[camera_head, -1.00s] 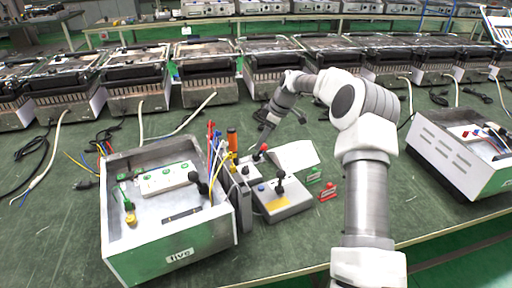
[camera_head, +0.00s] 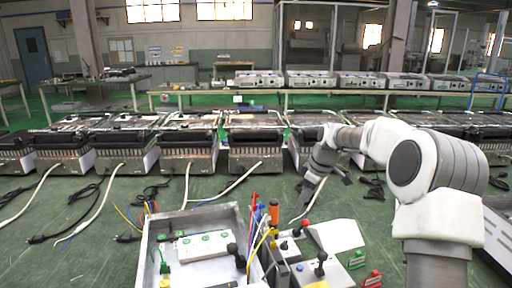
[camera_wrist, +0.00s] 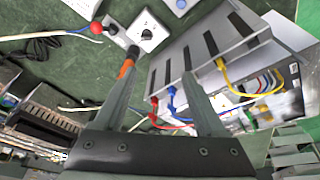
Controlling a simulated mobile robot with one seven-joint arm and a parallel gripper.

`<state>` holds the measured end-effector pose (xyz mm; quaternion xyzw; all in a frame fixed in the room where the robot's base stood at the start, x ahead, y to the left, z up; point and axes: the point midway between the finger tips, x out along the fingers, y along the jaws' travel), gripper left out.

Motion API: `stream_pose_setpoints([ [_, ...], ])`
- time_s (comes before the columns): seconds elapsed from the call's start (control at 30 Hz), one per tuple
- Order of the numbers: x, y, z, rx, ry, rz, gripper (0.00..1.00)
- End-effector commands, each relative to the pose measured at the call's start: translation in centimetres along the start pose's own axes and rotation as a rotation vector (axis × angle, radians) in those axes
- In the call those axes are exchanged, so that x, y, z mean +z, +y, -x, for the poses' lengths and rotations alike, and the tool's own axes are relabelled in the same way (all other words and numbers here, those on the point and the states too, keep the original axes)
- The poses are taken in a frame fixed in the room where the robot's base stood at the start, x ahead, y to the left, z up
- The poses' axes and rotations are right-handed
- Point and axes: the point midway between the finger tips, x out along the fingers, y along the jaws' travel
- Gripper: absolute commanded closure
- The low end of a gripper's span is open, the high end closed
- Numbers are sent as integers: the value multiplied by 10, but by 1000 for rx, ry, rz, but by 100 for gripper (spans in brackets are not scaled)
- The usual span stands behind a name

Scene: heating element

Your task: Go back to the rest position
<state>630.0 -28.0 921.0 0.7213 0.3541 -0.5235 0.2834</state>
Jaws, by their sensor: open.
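My gripper (camera_head: 300,206) is over the table just behind the small control boxes in the head view, pointing down. In the wrist view my gripper (camera_wrist: 160,72) shows two grey fingers spread apart with nothing between them. The arm is bent, with its large white elbow at the right of the head view. Below the fingers in the wrist view are a grey slotted box (camera_wrist: 205,50) with red, blue and yellow leads and a small box with a black knob (camera_wrist: 146,33). Whether the fingers touch anything is unclear; they appear free.
An open metal case (camera_head: 196,218) with a white terminal strip stands at front centre. An orange-handled tool (camera_head: 274,212) and coloured leads stand beside it. Red (camera_head: 373,279) and green (camera_head: 357,260) clips lie to the right. A row of heater units (camera_head: 256,150) lines the back.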

Motion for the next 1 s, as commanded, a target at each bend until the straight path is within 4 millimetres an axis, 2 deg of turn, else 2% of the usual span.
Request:
stream_pose_setpoints([
  [0.03, -3, -13, 15, 20, -17, -11, 28],
  [0.23, 0, -60, 62, 92, -68, -104, 28],
  [0.5, 22, -126, 116, 195, -90, -262, 28],
  [0.8, 64, -200, 158, 292, -49, -468, 28],
  [1.0, 99, -247, 172, 333, 14, -616, 28],
])
